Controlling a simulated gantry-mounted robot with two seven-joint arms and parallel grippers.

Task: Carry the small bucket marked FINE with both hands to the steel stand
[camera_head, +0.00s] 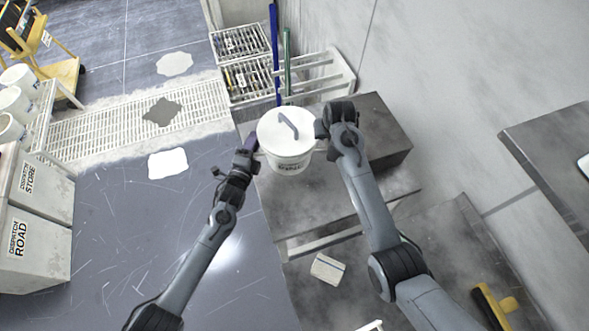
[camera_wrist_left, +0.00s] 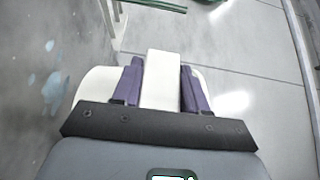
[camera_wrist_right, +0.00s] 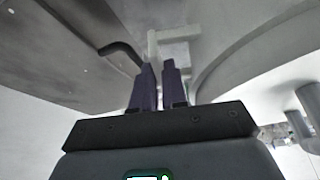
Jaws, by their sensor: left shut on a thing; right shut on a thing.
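The white lidded bucket (camera_head: 286,155) has a grey handle on its lid and a dark printed label, too small to read surely. It is upright at the far end of a grey steel stand (camera_head: 310,205); I cannot tell whether it rests on it or hangs just above. My left gripper (camera_head: 252,146) is at its left side, its purple fingers (camera_wrist_left: 160,85) either side of a white part of the bucket (camera_wrist_left: 161,75). My right gripper (camera_head: 319,128) is at its right side, its fingers (camera_wrist_right: 160,85) close together, their grip point partly hidden.
A dark grey block (camera_head: 385,135) stands right of the bucket. White wire racks (camera_head: 245,75) and blue and green poles (camera_head: 274,50) are behind. White dispatch bins (camera_head: 35,235) stand left. A pale block (camera_head: 327,268) lies low in front. The floor left of the stand is clear.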

